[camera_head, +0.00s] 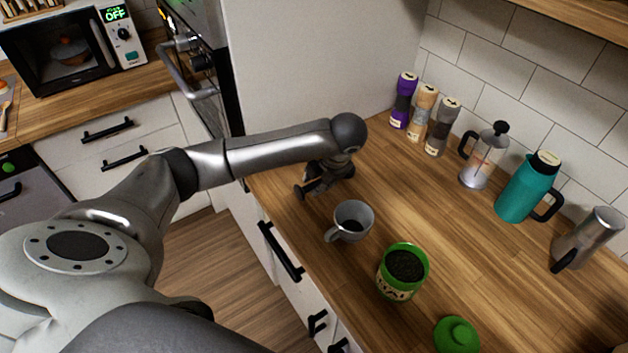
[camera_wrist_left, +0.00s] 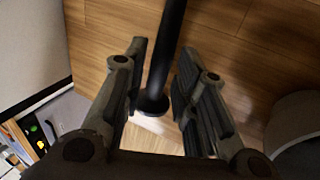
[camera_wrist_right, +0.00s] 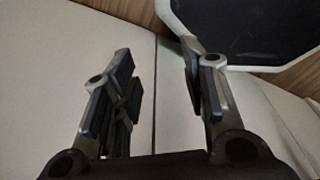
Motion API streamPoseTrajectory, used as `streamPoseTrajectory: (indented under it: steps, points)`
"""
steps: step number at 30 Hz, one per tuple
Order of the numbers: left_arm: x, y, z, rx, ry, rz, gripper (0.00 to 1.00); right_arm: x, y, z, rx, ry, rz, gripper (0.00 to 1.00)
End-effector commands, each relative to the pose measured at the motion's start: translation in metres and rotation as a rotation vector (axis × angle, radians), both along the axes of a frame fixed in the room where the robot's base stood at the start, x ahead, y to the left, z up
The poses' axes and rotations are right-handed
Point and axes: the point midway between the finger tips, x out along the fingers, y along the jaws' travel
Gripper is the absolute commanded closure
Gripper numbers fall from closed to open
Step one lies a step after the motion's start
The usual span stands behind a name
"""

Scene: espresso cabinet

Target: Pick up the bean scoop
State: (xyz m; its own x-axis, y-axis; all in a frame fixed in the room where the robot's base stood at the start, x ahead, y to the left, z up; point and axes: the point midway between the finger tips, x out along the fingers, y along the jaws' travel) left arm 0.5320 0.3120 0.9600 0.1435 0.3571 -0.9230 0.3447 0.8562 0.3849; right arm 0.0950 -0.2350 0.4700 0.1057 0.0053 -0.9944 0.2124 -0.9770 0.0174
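A black rod with a rounded end, which looks like the bean scoop's handle (camera_wrist_left: 166,60), lies between the fingers of my left gripper (camera_wrist_left: 162,88) in the left wrist view. Gaps show on both sides of it, so the fingers are open around it. The scoop's bowl is not in that view. In the head view my left gripper (camera_head: 322,180) is low over the counter's left end, partly hidden by its own arm, and I cannot clearly tell scoop from fingers there. My right gripper (camera_wrist_right: 160,85) is open and empty in the right wrist view.
A grey cup (camera_head: 352,219) stands close to the left gripper. A green open can (camera_head: 402,272) of dark contents and its green lid (camera_head: 456,336) are nearer. Several bottles, a French press (camera_head: 484,158), a teal jug (camera_head: 526,190) and a metal pot (camera_head: 588,240) line the wall.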

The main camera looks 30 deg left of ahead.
Motion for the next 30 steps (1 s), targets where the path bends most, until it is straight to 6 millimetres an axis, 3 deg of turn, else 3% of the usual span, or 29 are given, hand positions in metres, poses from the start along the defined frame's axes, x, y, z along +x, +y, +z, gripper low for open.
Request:
streamPoseTrajectory:
  steps: [4, 11, 18, 30]
  points:
    - [0.0018, 0.0042, -0.0114, 0.000, 0.000, -0.001, 0.73, -0.0019, 0.0005, 0.0045, 0.000, 0.003, 0.000, 0.60]
    - [0.0023, 0.0045, -0.0134, -0.001, -0.001, -0.002, 0.73, -0.0066, 0.0006, 0.0032, 0.000, 0.011, 0.000, 0.60]
    - [0.0023, 0.0044, -0.0131, -0.001, -0.001, -0.002, 1.00, -0.0096, 0.0003, 0.0030, 0.000, 0.015, 0.000, 0.60]
    - [0.0028, 0.0044, -0.0100, 0.000, -0.003, -0.001, 1.00, -0.0097, 0.0002, -0.0003, 0.000, 0.016, 0.000, 0.60]
